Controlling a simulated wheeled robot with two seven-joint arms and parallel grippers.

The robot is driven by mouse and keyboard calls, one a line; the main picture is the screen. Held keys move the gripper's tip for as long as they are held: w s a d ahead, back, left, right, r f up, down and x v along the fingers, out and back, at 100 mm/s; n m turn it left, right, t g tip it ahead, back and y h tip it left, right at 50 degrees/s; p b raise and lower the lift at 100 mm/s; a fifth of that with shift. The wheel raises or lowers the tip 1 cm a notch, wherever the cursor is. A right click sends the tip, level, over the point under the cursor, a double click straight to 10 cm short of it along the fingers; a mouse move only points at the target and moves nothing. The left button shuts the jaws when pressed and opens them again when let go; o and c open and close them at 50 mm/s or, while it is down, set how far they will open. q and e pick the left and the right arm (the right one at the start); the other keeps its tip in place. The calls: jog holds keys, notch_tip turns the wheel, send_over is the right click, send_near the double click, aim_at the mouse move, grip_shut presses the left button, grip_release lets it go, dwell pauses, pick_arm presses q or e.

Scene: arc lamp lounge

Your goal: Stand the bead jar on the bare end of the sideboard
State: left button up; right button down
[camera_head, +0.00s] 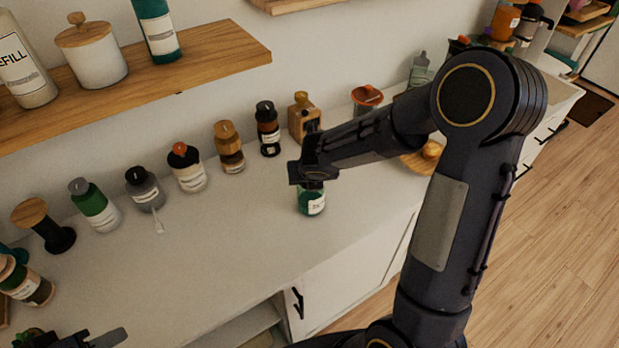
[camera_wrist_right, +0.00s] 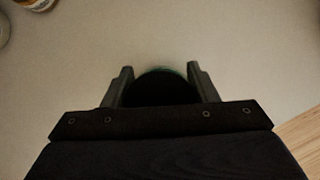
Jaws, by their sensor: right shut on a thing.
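A green jar with a white label (camera_head: 312,203), which I take to be the bead jar, is upright in my right gripper (camera_head: 312,180). The fingers of the right gripper (camera_wrist_right: 161,85) are on either side of the jar's dark round top (camera_wrist_right: 160,90), with a thin green rim showing. The jar is over the sideboard's pale top (camera_head: 225,245), near its front edge; I cannot tell whether its base touches. Part of my left gripper (camera_head: 90,341) shows at the bottom left, mostly cut off, and its opening is unclear.
A row of several bottles and jars stands along the wall, including a brown one (camera_head: 229,150) and a black-capped one (camera_head: 268,130). A round wooden board (camera_head: 416,163) lies to the right, partly behind my arm. The sideboard's front middle is clear. A wooden shelf (camera_head: 215,60) hangs above.

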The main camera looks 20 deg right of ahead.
jog(key=shift+f, duration=0.2)
jog(key=c, duration=0.6)
grip_release()
jog(key=shift+o, duration=0.2)
jog(key=shift+r, duration=0.1)
jog(key=shift+r, duration=0.2)
jog(key=p+v, duration=0.3)
jog(key=v, duration=0.8)
jog(key=s+a+r+m+y, duration=0.1)
jog(key=s+r+m+y, duration=0.1)
jog(key=s+m, duration=0.8)
jog(key=s+a+r+m+y, duration=0.1)
jog(key=s+r+m+y, duration=0.2)
jog(key=s+m, duration=0.8)
jog(key=m, duration=1.3)
jog(key=shift+a+r+m, duration=0.15)
jog(key=shift+r+m, duration=0.05)
jog(key=shift+m, duration=0.2)
